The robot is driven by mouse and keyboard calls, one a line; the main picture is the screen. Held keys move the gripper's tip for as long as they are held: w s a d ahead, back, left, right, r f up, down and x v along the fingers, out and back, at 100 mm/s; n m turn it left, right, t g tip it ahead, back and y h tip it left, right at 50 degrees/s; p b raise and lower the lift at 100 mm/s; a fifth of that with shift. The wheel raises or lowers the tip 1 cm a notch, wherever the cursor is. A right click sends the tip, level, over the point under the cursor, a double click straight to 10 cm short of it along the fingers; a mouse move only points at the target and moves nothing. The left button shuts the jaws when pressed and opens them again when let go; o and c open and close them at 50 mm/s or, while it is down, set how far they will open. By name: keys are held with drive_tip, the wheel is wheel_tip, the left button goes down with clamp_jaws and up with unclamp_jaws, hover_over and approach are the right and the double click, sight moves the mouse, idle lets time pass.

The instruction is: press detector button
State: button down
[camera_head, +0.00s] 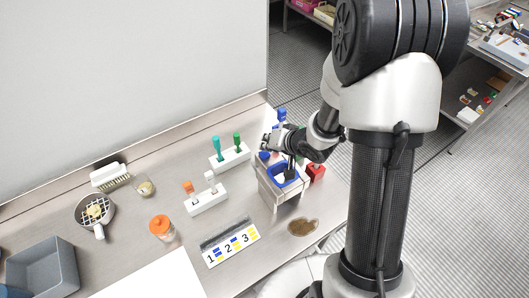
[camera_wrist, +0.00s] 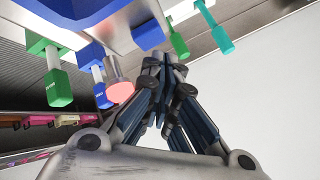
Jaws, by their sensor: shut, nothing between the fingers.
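A grey-white device (camera_head: 281,194) stands near the right end of the bench, with a blue-rimmed recess (camera_head: 286,174) on top. I take it for the detector. A small blue block (camera_head: 264,157) sits at its upper edge; a blue block also shows in the wrist view (camera_wrist: 148,36). I cannot tell which part is the button. My gripper (camera_head: 267,143) is just above and behind the device, its fingers together and empty. The wrist view shows the closed fingertips (camera_wrist: 164,60) close to the blue block, seemingly apart from it. A pink disc (camera_wrist: 120,92) lies left of the fingers there.
Teal (camera_head: 216,145) and green (camera_head: 237,140) tools stand in a white holder (camera_head: 230,158) left of my gripper. A blue tool (camera_head: 282,117) stands behind it. A red block (camera_head: 316,172) is right of the device.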

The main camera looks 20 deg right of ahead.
sight(267, 152)
drive_tip(key=shift+f, duration=0.4)
drive_tip(key=shift+f+b, duration=0.4)
drive_tip(key=shift+f, duration=0.1)
idle(0.6)
drive_tip(key=shift+r, duration=0.15)
drive_tip(key=shift+r+p, duration=0.8)
drive_tip(key=shift+p, duration=0.25)
drive_tip(key=shift+r, duration=0.1)
wheel_tip(267, 152, up, 5)
drive_tip(key=p, duration=0.5)
idle(0.4)
